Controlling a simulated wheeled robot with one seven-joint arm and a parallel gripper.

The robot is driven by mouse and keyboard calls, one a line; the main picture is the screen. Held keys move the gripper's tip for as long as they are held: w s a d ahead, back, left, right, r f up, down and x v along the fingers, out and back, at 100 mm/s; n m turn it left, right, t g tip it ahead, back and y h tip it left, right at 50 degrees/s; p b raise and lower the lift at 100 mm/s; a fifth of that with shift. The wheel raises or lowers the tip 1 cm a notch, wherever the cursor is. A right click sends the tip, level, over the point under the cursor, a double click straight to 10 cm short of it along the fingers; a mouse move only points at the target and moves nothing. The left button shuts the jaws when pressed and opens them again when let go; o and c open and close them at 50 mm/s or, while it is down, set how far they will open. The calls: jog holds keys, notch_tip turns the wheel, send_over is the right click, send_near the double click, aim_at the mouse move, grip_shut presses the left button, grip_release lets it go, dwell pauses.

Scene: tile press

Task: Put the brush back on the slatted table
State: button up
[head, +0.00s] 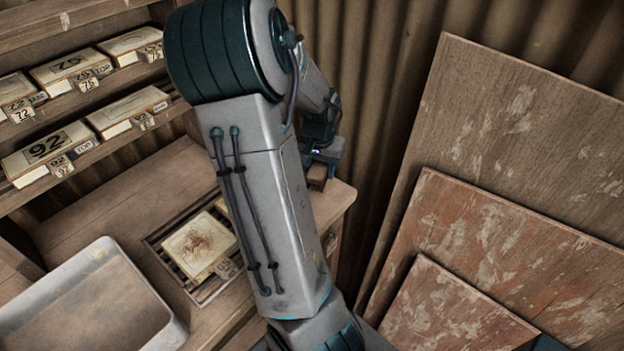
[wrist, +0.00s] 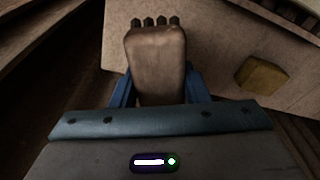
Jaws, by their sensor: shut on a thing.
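My gripper (wrist: 159,88) is shut on the brush (wrist: 156,58), a worn brown wooden block with dark tufts at its far end in the wrist view. In the head view my gripper (head: 326,152) is partly hidden behind my arm, with the brown brush (head: 318,175) just below it, over the right end of the wooden bench. I cannot tell whether the brush touches the bench top. The slatted table (head: 206,291) is set in the bench left of my arm and carries a pale tile (head: 199,246) with brown marks. My arm hides its right part.
A yellowish block (wrist: 262,76) lies on the bench right of the brush in the wrist view. A grey tray (head: 90,300) stands at lower left. Shelves of numbered boxes (head: 48,150) are at upper left. Large boards (head: 520,150) lean on the right.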

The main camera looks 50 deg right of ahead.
jog(key=shift+w+a+f, duration=0.15)
jog(key=shift+w+f, duration=0.15)
jog(key=shift+w, duration=0.2)
jog(key=shift+w+a+f, duration=0.15)
jog(key=shift+w+f, duration=0.15)
jog(key=shift+w, duration=0.15)
jog(key=shift+w+f, duration=0.1)
jog(key=shift+f, duration=1.95)
jog(key=shift+b, duration=0.3)
jog(key=shift+f, duration=0.25)
jog(key=o, duration=1)
jog(key=shift+r, duration=0.1)
